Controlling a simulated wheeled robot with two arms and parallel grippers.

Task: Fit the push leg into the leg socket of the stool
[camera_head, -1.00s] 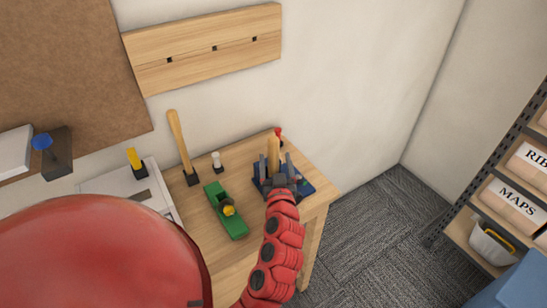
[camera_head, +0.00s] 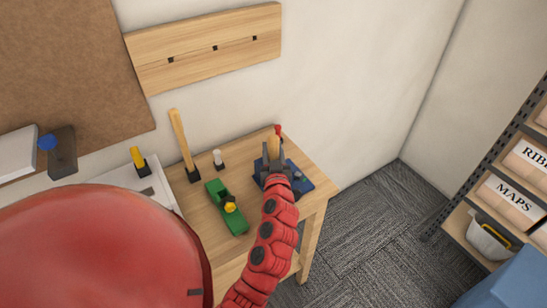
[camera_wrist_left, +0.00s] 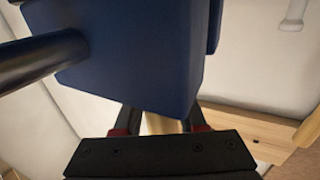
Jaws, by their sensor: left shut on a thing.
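My left gripper (camera_head: 273,161) is at the far end of the wooden bench, shut on an upright light wooden leg (camera_head: 274,145). The leg rises from a blue vise-like block (camera_head: 300,181), and its lower end is hidden by the gripper and the block. In the left wrist view, a small part of the leg (camera_wrist_left: 160,124) shows between the fingers of the gripper (camera_wrist_left: 160,130). The blue block (camera_wrist_left: 135,65) fills much of that view, with a dark bar at its left. I cannot make out a stool or a leg socket. My right gripper is not in view.
On the bench (camera_head: 313,178) stand a green plane (camera_head: 226,207), a wooden-handled tool (camera_head: 182,140) and a small white-topped tool (camera_head: 218,158). A shelf with labelled boxes (camera_head: 510,197) stands right, past clear carpet.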

